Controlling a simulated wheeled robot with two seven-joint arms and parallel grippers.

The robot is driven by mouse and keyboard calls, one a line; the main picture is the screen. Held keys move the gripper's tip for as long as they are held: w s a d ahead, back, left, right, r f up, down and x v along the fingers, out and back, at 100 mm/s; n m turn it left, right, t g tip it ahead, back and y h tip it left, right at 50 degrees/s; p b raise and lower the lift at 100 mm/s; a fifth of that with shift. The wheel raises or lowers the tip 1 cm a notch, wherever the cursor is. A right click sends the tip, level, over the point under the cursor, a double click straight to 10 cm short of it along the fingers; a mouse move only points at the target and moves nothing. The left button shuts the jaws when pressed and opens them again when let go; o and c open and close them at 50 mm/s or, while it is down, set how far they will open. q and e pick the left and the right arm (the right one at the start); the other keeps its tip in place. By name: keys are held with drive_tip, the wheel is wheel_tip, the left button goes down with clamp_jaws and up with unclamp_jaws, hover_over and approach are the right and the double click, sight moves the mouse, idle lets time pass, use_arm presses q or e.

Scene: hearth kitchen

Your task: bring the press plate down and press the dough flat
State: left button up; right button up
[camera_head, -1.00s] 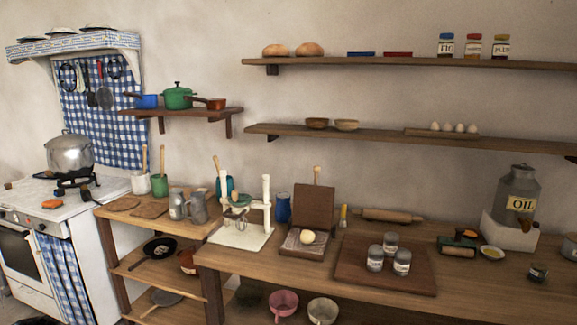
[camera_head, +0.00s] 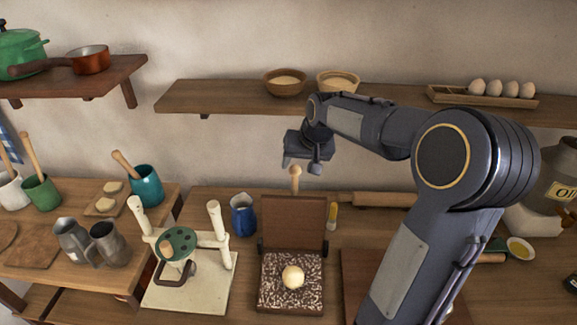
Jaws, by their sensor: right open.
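The dough ball (camera_head: 293,277) is pale and round and sits on the speckled press base (camera_head: 272,298). The brown press plate (camera_head: 294,222) stands upright, hinged open at the back of the base. A wooden handle with a round knob (camera_head: 295,171) rises behind the plate's top edge. My right gripper (camera_head: 301,168) is open, with its fingers pointing down right around or just in front of the knob; I cannot tell if they touch it. My right arm comes in from the right and hides part of the table. My left gripper is not in view.
A white stand with a green perforated disc (camera_head: 180,243) is left of the press, with a blue jug (camera_head: 243,215) behind. A rolling pin (camera_head: 378,199) lies at the back right. A shelf with bowls (camera_head: 285,83) and eggs (camera_head: 495,88) runs above my gripper.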

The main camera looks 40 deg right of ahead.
sight(293, 173)
drive_tip(key=b+x, duration=0.3)
drive_tip(key=x, duration=0.3)
drive_tip(key=shift+w, duration=0.1)
drive_tip(key=shift+c, duration=0.3)
clamp_jaws()
